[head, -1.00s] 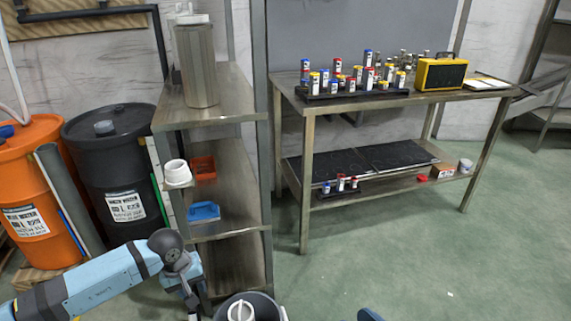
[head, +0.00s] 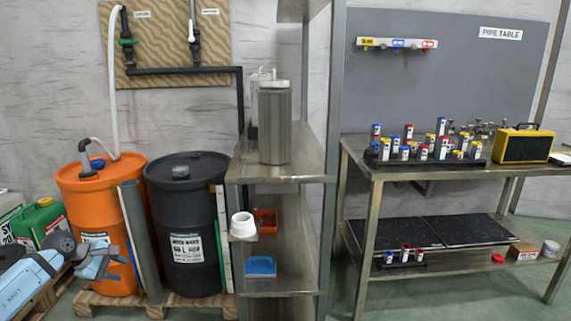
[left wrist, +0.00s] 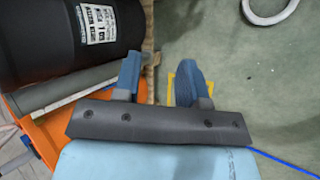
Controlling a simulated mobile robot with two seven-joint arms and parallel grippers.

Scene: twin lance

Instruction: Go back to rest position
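My left gripper (head: 119,263) is at the lower left of the head view, in front of the orange drum (head: 90,200). In the left wrist view its two blue fingers (left wrist: 159,68) stand apart with nothing held between them. The black drum (left wrist: 70,40) and the grey pipe (left wrist: 60,95) lie to the left of the fingers there. Green floor (left wrist: 235,100) shows to their right. My right gripper is in neither current view.
A steel shelf (head: 290,178) holds a metal canister (head: 274,125), a white cup (head: 243,225), an orange tray (head: 265,219) and a blue tray (head: 261,266). The pipe table (head: 360,165) stands at right, with labelled cylinders and a yellow box (head: 525,145). The black drum (head: 187,225) stands beside the orange one.

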